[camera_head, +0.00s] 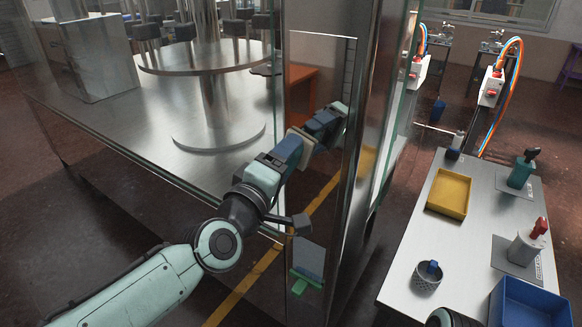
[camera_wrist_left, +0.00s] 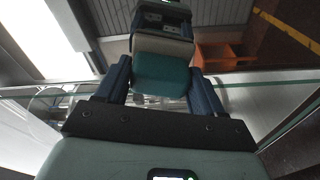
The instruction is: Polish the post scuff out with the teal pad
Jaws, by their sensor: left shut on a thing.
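The teal pad (camera_wrist_left: 161,75) is held between the two blue fingers of my left gripper (camera_head: 290,148) in the left wrist view. Its pale face (camera_head: 301,141) is turned to the shiny upright face of the post (camera_head: 320,190), at or very near it; I cannot tell if it touches. A mirror image of the gripper shows beyond the pad in both views. No scuff is visible to me; the pad and gripper may cover it. My right gripper is not in view.
A steel table (camera_head: 477,190) at right carries a yellow tray (camera_head: 449,192), a blue bin (camera_head: 528,305), a mesh cup (camera_head: 427,276) and bottles. Glass panels stand beside the post. A machine with a round steel turntable (camera_head: 203,57) stands at left. Brown floor lies between.

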